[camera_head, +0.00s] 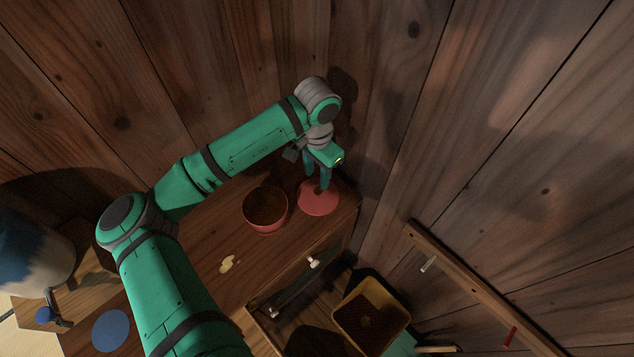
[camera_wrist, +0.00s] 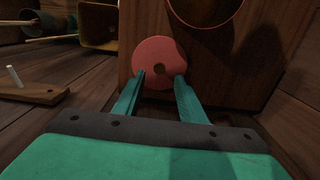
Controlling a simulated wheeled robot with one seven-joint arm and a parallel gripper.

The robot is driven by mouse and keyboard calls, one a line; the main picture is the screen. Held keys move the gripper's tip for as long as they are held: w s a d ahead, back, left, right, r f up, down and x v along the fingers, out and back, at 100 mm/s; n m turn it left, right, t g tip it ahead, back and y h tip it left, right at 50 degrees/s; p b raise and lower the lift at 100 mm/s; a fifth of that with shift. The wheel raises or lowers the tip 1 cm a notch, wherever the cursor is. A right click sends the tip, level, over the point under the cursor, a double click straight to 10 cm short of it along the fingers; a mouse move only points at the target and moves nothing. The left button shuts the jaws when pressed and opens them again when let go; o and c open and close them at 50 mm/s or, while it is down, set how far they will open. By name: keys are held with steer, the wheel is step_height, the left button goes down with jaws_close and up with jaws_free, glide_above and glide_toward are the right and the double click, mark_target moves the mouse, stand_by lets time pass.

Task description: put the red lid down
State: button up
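The red lid (camera_head: 318,203) is a flat round disc with a small dark spot at its centre. It lies on the wooden cabinet top (camera_head: 214,240), near the right end, beside the red pot (camera_head: 266,226). The pot is uncovered, and part of its rim shows in the wrist view. My gripper (camera_head: 319,186) points down over the lid. In the wrist view the two fingers (camera_wrist: 160,78) are spread apart, with the lid (camera_wrist: 160,48) beyond them and its dark spot between the tips. Nothing is visibly held.
A pale yellow patch (camera_head: 229,264) and a blue disc (camera_head: 111,331) lie further left. The cabinet front has a white knob (camera_head: 314,262) and an open drawer. A yellow bin (camera_head: 344,311) stands below right. Wooden walls stand close behind the cabinet.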

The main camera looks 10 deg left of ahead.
steer(key=shift+r, duration=2.4)
